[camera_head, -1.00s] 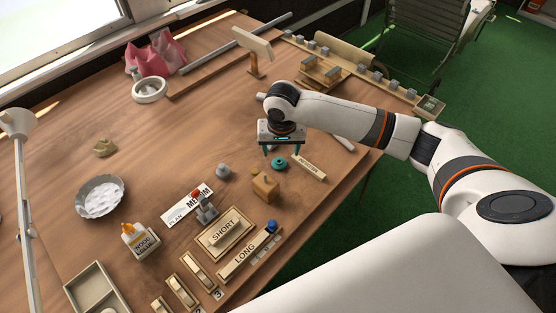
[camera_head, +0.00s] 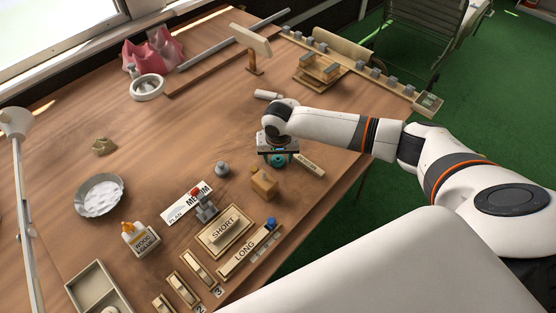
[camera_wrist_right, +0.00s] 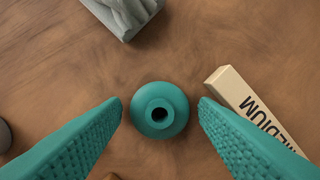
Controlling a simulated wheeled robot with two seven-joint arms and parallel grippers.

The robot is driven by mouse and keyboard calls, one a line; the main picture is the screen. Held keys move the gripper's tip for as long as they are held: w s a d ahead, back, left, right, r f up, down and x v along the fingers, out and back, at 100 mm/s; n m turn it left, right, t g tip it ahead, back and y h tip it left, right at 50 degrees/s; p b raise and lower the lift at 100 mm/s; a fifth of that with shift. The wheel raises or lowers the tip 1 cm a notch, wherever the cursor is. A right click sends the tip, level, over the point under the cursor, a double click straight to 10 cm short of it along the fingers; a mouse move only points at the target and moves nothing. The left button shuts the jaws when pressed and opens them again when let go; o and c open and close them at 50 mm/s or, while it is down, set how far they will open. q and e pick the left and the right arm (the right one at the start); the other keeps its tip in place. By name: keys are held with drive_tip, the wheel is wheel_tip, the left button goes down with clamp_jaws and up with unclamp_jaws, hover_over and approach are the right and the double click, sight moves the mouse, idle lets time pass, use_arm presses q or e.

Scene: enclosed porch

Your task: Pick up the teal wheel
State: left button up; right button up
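The teal wheel (camera_wrist_right: 160,110) lies on the wooden table with its round hub and dark centre hole facing up. In the right wrist view it sits midway between the two teal fingers of my right gripper (camera_wrist_right: 160,112), with a gap on each side. In the head view the wheel (camera_head: 279,160) shows just under the right gripper (camera_head: 277,158), partly hidden by it. The right gripper is open and low over the wheel. My left gripper is not in these views.
A block marked MEDIUM (camera_wrist_right: 243,104) lies close beside the right finger. A grey object (camera_wrist_right: 122,12) is at the top of the wrist view. A wooden block (camera_head: 264,184) and grey knob (camera_head: 222,169) stand nearby. Bare table lies to the left (camera_head: 190,130).

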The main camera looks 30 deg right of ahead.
drive_tip(key=c, duration=0.7)
